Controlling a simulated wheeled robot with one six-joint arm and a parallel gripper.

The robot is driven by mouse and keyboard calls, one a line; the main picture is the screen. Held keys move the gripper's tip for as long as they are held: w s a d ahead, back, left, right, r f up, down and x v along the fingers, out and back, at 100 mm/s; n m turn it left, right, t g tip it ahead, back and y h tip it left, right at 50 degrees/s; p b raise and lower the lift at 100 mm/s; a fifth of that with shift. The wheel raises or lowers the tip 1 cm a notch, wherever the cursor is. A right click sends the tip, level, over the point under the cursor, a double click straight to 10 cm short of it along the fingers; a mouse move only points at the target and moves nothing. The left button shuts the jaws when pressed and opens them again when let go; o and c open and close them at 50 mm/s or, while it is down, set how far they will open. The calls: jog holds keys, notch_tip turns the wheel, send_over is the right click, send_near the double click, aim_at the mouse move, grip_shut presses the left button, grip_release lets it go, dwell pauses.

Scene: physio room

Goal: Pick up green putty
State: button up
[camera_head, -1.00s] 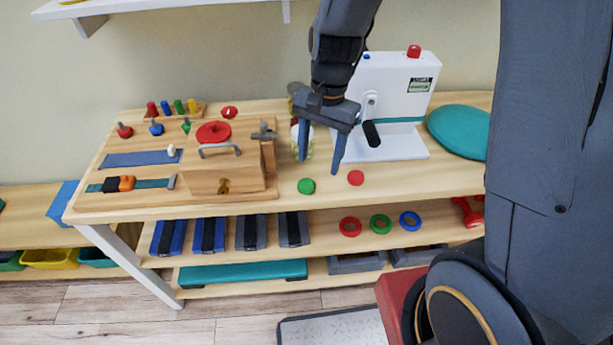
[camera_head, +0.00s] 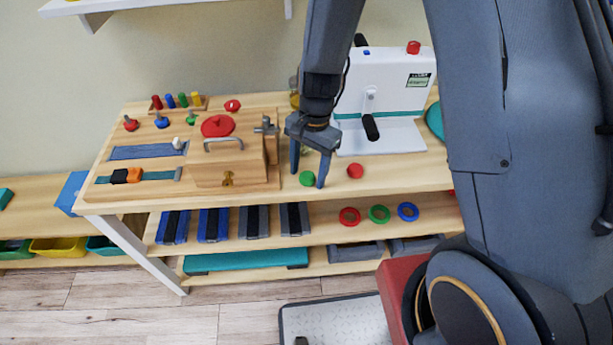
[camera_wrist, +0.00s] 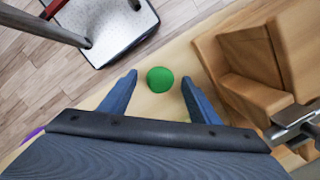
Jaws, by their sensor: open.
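The green putty (camera_head: 307,178) is a small round lump on the wooden table top, near its front edge. It also shows in the wrist view (camera_wrist: 160,79), between and a little beyond my fingertips. My gripper (camera_head: 308,180) is open and points down, with its two blue fingers on either side of the putty in the head view. The wrist view also shows the open gripper (camera_wrist: 159,76) with nothing held. I cannot tell how far the fingertips are above the table.
A red putty lump (camera_head: 355,171) lies just right of the green one. A wooden activity box (camera_head: 205,174) stands close on the left. A white device (camera_head: 385,140) stands behind on the right. Coloured rings (camera_head: 379,214) lie on the shelf below.

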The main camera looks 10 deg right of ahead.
jog(key=shift+c, duration=0.4)
jog(key=c, duration=1.1)
jog(key=shift+o, duration=0.2)
jog(key=shift+r, duration=0.1)
